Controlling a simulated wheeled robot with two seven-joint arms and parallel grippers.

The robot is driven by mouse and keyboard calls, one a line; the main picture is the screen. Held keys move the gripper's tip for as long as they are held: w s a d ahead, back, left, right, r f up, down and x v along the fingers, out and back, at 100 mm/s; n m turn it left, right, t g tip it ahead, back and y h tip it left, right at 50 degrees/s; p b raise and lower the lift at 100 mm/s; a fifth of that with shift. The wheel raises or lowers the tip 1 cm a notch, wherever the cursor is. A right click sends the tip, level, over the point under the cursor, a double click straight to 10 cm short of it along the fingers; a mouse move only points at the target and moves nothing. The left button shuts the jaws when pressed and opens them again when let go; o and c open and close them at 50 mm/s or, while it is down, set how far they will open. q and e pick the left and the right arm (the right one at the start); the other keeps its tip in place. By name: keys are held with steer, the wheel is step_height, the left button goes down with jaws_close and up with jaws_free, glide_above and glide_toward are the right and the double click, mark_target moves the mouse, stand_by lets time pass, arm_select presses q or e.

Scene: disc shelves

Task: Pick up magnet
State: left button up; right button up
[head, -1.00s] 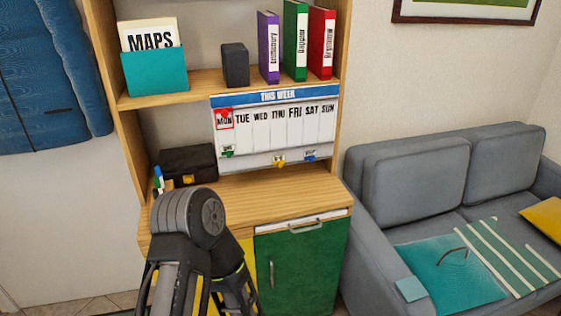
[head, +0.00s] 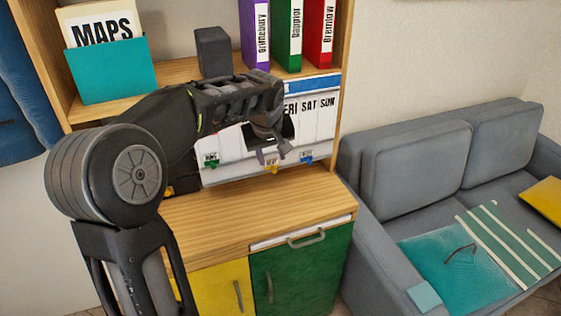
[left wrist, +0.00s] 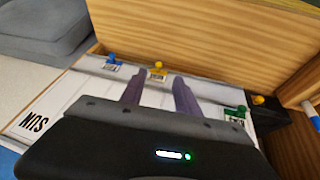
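The white week board (head: 318,120) stands at the back of the desk, partly hidden by my left arm. Along its lower edge are a green magnet (head: 211,162), a yellow magnet (head: 273,169) and a blue magnet (head: 307,158), each by a small label. My left gripper (head: 274,154) is open and empty in front of the board, just above the yellow magnet. In the left wrist view, the yellow magnet (left wrist: 158,66) shows beyond the gap between my two fingers (left wrist: 157,95). The blue magnet (left wrist: 112,57) and green magnet (left wrist: 240,112) lie to either side. My right gripper is not seen.
The wooden desk top (head: 250,215) below is clear. A shelf above holds a dark block (head: 213,52), a teal maps holder (head: 112,70) and several binders. A black box (left wrist: 280,122) stands beside the board. A grey sofa (head: 415,165) is at right.

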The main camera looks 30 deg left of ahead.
mark_target(274, 171)
arm_select(q)
steer(key=shift+x, duration=1.4)
steer(key=p+x, duration=0.1)
steer(key=x, duration=0.4)
steer(key=shift+w+f, duration=0.1)
steer(key=shift+w, duration=0.05)
steer(key=shift+c, duration=0.6)
jaws_close()
